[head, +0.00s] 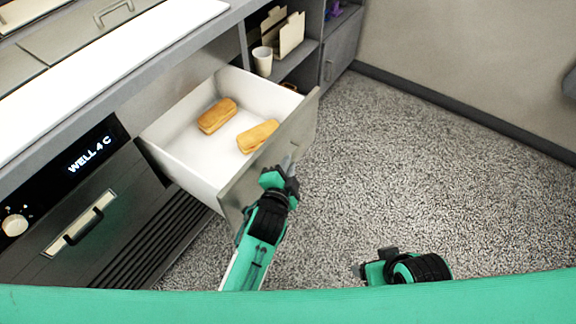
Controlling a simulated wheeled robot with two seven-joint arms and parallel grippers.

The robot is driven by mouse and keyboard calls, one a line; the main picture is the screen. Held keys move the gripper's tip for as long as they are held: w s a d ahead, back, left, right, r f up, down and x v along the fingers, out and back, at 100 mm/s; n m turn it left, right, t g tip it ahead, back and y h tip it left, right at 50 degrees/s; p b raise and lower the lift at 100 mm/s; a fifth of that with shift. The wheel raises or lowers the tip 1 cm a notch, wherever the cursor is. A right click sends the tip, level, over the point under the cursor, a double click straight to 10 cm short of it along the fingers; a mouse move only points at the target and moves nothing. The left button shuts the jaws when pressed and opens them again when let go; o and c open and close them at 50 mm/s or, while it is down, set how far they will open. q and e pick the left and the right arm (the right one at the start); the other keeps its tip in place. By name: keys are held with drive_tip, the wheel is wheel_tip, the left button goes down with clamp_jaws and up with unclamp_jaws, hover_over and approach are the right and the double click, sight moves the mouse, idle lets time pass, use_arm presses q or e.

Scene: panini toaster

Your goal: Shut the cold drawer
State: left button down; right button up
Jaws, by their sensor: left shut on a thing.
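The drawer (178,130) is pulled out from the counter, and its inside is white. Two brown bread-like pieces lie in it, one at the back (217,115) and one near the front panel (257,136). My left gripper (287,167) is at the outer face of the grey front panel (268,160). It is shut on what looks like the drawer's handle, which the gripper mostly hides. My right gripper (359,270) is low in the picture, over the floor and apart from the drawer; its fingers are too small to read.
An appliance with a lit display (90,155) and a knob (14,225) is left of the drawer. A white cup (262,61) and a cream-coloured holder (290,35) stand on a shelf behind it. The speckled floor (430,150) to the right is clear.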

use_arm(q)
drive_tip(key=shift+w+a, duration=0.15)
drive_tip(key=shift+a, duration=0.1)
drive_tip(key=w+a+p, duration=0.3)
drive_tip(key=w+a, duration=0.5)
drive_tip(key=a, duration=0.3)
drive_tip(key=w+a+p, duration=0.4)
drive_tip(key=w+a, duration=0.4)
drive_tip(key=a, duration=0.4)
drive_tip(key=shift+w+a, duration=0.15)
drive_tip(key=shift+w, duration=0.05)
use_arm(e)
wheel_tip(320, 180, down, 15)
drive_tip(key=g, duration=0.2)
drive_tip(key=shift+w, duration=0.15)
drive_tip(key=shift+r, duration=0.1)
use_arm(q)
drive_tip(key=c, duration=1.4)
unclamp_jaws()
drive_tip(key=shift+c, duration=0.2)
